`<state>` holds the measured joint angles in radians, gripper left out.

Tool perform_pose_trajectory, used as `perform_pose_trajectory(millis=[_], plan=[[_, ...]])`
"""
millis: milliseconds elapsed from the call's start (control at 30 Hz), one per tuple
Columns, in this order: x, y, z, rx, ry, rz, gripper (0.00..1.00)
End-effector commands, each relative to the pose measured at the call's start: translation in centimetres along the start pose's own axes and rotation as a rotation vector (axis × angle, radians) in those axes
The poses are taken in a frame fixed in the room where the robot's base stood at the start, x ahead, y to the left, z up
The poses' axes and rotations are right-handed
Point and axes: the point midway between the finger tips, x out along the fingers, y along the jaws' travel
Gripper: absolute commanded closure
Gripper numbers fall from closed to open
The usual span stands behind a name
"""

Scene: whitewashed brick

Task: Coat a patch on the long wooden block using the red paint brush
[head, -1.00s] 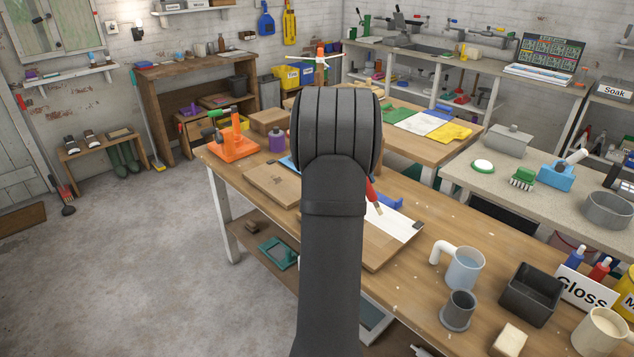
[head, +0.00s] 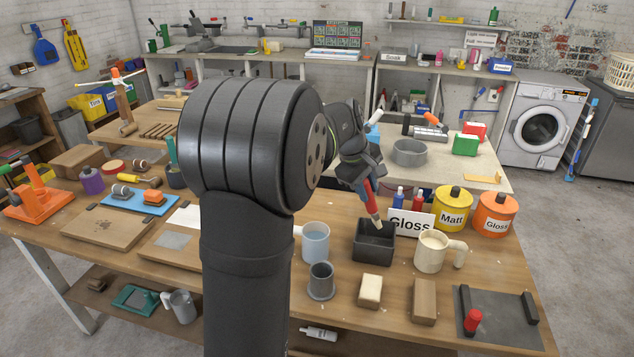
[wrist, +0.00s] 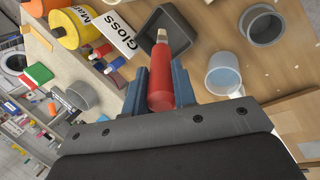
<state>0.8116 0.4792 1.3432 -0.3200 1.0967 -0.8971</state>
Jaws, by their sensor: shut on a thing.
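My gripper (head: 366,186) is shut on the red handle of the paint brush (head: 370,200), with its blue fingers on either side in the wrist view (wrist: 160,75). The brush points down, its pale bristles over the dark square tray (head: 373,252). I cannot tell whether the bristles touch anything inside the tray. A long brown wooden block (head: 424,302) lies on the bench, right of a shorter cream block (head: 370,290) and in front of the tray. The tray also shows in the wrist view (wrist: 184,24).
A cream mug (head: 430,252), a clear blue-tinted mug (head: 315,243) and a grey cup (head: 320,281) stand around the tray. Behind are a Gloss sign (head: 411,223) and yellow Matt (head: 453,207) and orange Gloss (head: 495,214) tins. A dark plate (head: 500,318) lies at right.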

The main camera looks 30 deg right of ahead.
Motion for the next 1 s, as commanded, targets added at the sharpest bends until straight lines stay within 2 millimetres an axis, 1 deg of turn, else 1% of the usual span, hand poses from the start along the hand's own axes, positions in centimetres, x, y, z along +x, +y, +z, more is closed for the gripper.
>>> perform_pose_trajectory(millis=[33, 100, 200, 300, 400, 500, 600, 667, 1000], plan=[[0.2, 0.8, 2.5, 0.029, -0.008, -0.005, 0.98], [0.5, 1.6, 5.4, 0.058, -0.014, -0.011, 0.98], [0.8, 2.3, 9.3, 0.093, -0.024, -0.021, 0.98], [0.9, 2.8, 12.4, 0.123, -0.031, -0.027, 0.98], [1.0, 3.0, 14.6, 0.144, -0.035, -0.032, 0.98], [1.0, 3.0, 15.9, 0.154, -0.038, -0.035, 0.98], [1.3, 3.0, 16.4, 0.159, -0.040, -0.036, 0.98], [1.6, 2.8, 16.4, 0.159, -0.040, -0.037, 0.98], [4.8, 1.7, 16.0, 0.159, -0.040, -0.035, 0.98]])
